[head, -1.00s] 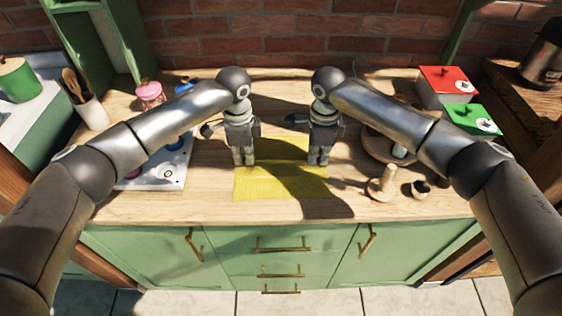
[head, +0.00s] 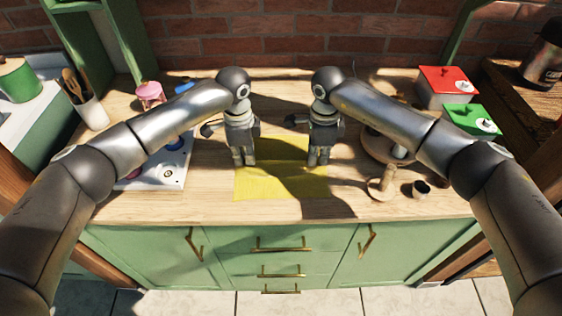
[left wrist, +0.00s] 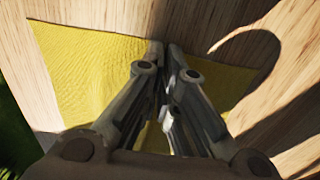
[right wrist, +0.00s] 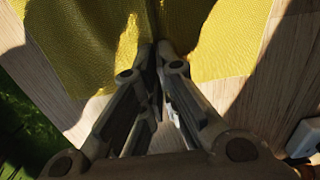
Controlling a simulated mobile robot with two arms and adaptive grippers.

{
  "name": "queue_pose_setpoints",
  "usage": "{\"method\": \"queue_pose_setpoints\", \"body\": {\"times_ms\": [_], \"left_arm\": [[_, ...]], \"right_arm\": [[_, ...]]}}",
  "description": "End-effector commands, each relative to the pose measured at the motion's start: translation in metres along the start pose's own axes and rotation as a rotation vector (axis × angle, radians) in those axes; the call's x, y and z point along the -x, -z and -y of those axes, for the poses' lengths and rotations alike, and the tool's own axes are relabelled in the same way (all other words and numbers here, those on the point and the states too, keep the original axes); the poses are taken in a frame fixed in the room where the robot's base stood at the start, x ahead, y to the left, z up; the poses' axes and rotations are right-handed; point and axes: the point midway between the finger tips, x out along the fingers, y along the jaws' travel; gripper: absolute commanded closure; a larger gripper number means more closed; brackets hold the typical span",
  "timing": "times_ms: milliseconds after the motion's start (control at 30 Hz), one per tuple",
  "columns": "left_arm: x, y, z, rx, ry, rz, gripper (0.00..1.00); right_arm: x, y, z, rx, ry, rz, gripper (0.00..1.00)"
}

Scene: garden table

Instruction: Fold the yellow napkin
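The yellow napkin (head: 265,185) lies spread on the wooden table in front of me, partly under the shadows of my arms. My left gripper (head: 243,162) is at its left edge, and my right gripper (head: 318,162) is at its right edge. In the left wrist view the fingertips (left wrist: 165,45) are together on the napkin's (left wrist: 95,65) edge. In the right wrist view the fingertips (right wrist: 158,48) are together at the napkin (right wrist: 90,40), where a crease runs away from them. Both look shut on the cloth, though the fingers hide the pinch points.
A white board with round items (head: 165,180) is left of the napkin. Wooden pieces (head: 381,187) and a small dark cup (head: 420,188) stand to the right. A red-lidded box (head: 447,82) and a green-lidded box (head: 471,119) stand behind them. A brick wall closes the back.

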Motion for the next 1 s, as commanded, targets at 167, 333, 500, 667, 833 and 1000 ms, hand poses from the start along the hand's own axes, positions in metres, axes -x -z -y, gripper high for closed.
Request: {"method": "queue_pose_setpoints", "body": {"times_ms": [167, 333, 500, 667, 833, 1000], "left_arm": [[0.000, -0.001, 0.000, 0.001, 0.000, 0.001, 1.00], [0.001, -0.001, 0.000, 0.001, 0.000, 0.001, 1.00], [0.006, -0.001, 0.000, 0.001, 0.000, 0.001, 1.00], [0.017, -0.001, 0.000, 0.001, 0.000, 0.001, 1.00], [0.030, -0.001, 0.000, 0.001, 0.000, 0.001, 1.00], [0.042, 0.000, 0.000, 0.000, 0.000, 0.001, 1.00]], "right_arm": [[-0.002, 0.001, -0.001, -0.001, -0.002, -0.003, 1.00], [-0.001, 0.001, -0.001, -0.001, -0.002, -0.003, 1.00], [0.005, 0.001, 0.000, -0.001, -0.001, -0.002, 1.00], [0.016, 0.001, 0.000, -0.001, -0.001, -0.002, 1.00], [0.030, 0.001, 0.000, -0.001, 0.000, -0.001, 1.00], [0.041, 0.001, 0.000, -0.001, 0.000, -0.001, 1.00]]}}
